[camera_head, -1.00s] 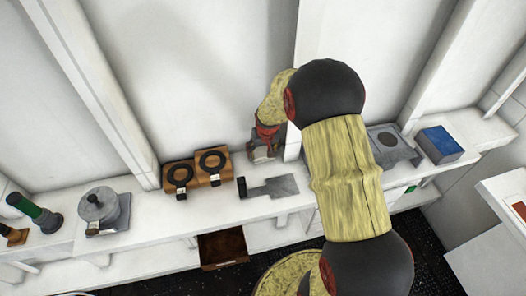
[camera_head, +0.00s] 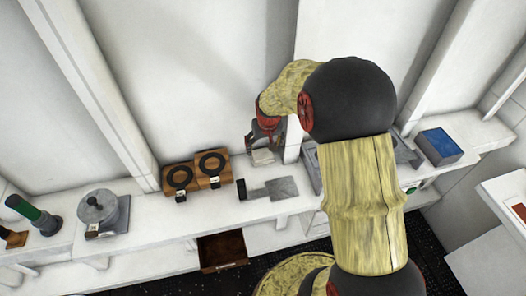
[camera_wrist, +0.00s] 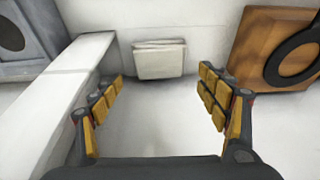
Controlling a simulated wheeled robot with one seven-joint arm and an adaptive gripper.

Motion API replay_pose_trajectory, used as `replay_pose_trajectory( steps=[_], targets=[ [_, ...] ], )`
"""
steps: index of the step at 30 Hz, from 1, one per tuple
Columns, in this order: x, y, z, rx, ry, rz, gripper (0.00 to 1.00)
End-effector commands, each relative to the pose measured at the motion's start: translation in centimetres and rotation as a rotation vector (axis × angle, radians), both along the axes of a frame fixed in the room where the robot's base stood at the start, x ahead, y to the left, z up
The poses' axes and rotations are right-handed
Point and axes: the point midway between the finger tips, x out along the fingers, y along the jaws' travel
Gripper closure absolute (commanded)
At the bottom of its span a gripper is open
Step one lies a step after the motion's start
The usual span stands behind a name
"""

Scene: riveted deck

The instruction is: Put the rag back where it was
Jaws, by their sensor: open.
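A pale folded piece, likely the rag (camera_head: 263,157), lies on the white counter near the wall, between a wooden block and a white post. In the wrist view the rag (camera_wrist: 160,60) sits ahead of my fingers, centred between them and apart from both. My gripper (camera_head: 263,138) is above and close to it in the head view. In the wrist view my gripper (camera_wrist: 161,82) is open with nothing between its fingers.
Wooden blocks with black rings (camera_head: 212,168) stand left of the rag. A grey flat plate (camera_head: 272,189) lies in front. The white post (camera_head: 293,140) is close on the right. A blue-topped box (camera_head: 438,145) stands farther right. A drawer (camera_head: 222,250) is open below the counter.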

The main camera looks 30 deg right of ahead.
Motion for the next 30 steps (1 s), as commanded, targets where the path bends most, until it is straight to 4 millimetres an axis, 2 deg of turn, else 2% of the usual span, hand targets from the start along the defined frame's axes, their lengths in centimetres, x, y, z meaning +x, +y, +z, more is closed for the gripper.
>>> replay_pose_trajectory(
  steps=[3,13,17,20,21,24,27,30],
  targets=[
    [-0.5,0.1,2.2,-0.001,-0.002,0.000,0.25],
    [-1.6,1.0,5.7,-0.002,-0.007,0.008,0.25],
    [-3.2,3.4,10.3,-0.011,-0.039,0.044,0.25],
    [-6.8,6.8,15.5,-0.020,-0.080,0.093,0.25],
    [-8.6,8.2,17.4,-0.022,-0.096,0.115,0.25],
    [-13.5,11.2,21.0,-0.027,-0.134,0.165,0.25],
    [-18.2,13.5,23.0,-0.030,-0.171,0.211,0.25],
    [-22.0,14.9,23.8,-0.030,-0.196,0.245,0.25]
  ],
)
